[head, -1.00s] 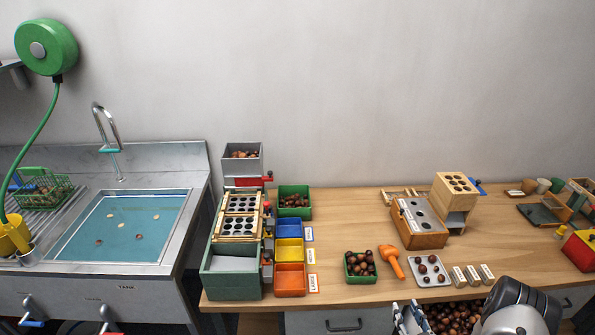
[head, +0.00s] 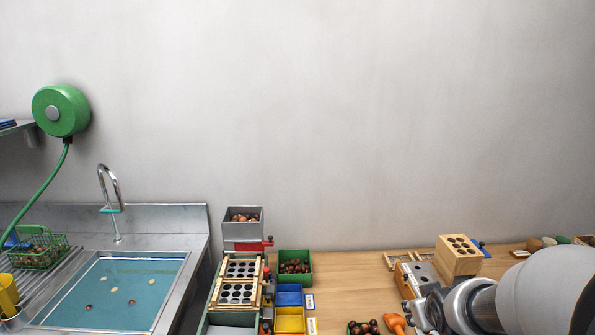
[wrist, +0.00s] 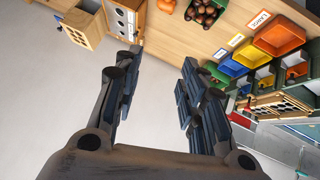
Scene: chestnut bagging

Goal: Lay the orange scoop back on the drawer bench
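The orange scoop (head: 394,323) lies on the wooden drawer bench (head: 345,276), between a small green tray of chestnuts and my arm, cut by the bottom of the head view. In the wrist view a bit of orange, probably the scoop (wrist: 166,5), shows at the top edge on the bench top. My gripper (wrist: 160,72) is open, its two dark fingers wide apart with nothing between them.
The small green tray (wrist: 206,13) holds chestnuts. Orange (wrist: 279,35), yellow (wrist: 256,52) and blue (wrist: 232,67) bins stand beside it. A wooden block with holes (head: 459,256) stands at the back. The sink (head: 115,290) is on the left. Bare bench lies between bins and block.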

